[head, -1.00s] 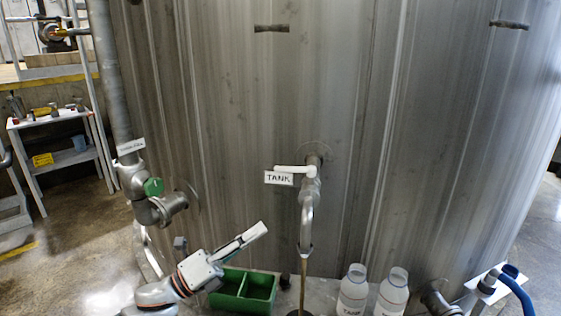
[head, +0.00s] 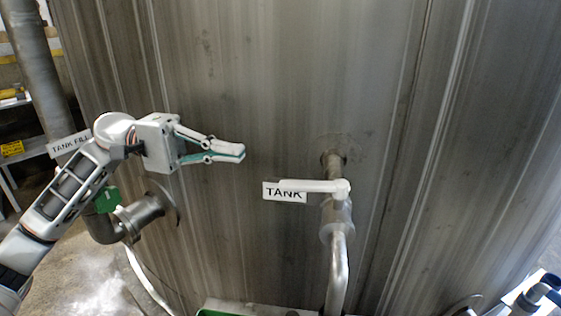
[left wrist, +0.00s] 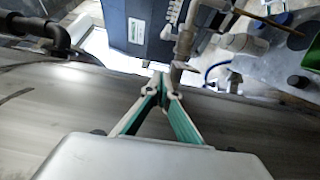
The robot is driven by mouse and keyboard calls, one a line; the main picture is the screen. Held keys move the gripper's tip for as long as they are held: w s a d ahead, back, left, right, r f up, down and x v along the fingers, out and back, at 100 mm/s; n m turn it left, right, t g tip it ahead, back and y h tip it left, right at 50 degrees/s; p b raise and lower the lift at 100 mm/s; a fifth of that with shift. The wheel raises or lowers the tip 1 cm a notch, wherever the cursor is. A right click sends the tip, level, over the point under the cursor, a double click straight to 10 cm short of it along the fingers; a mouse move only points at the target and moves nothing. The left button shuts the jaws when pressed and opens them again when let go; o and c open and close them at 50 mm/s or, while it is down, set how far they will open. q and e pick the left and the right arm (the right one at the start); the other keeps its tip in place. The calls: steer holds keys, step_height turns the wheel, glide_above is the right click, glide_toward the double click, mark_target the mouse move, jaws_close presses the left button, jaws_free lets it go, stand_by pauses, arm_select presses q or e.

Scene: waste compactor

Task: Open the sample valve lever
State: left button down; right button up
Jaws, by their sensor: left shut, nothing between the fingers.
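The sample valve lever (head: 318,186) is a white handle that lies level and points left from the valve on the metal tank wall. A white tag reading TANK (head: 285,193) is at its left end. A bent metal spout (head: 337,265) runs down below the valve. My left gripper (head: 243,153) is up and to the left of the lever, apart from it. Its fingers are shut and empty, pointing right. The left wrist view shows these fingertips (left wrist: 163,84) together, with metal pipework beyond them. My right gripper is not in view.
The ribbed tank wall (head: 250,60) fills the background. A pipe with a TANK FILL tag (head: 69,142) and a green handle (head: 107,199) stands behind my left arm. A green tray edge (head: 215,312) shows at the bottom. The space between gripper and lever looks clear.

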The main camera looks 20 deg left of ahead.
arm_select(q)
steer(key=s+d+p, duration=0.2)
steer(key=d+p, duration=0.2)
steer(key=d, duration=0.7)
steer(key=shift+s+d, duration=0.15)
steer(key=shift+s, duration=0.25)
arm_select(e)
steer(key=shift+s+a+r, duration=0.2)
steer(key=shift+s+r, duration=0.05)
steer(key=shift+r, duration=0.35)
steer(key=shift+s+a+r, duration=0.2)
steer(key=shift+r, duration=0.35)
arm_select(q)
steer(key=shift+d, duration=0.1)
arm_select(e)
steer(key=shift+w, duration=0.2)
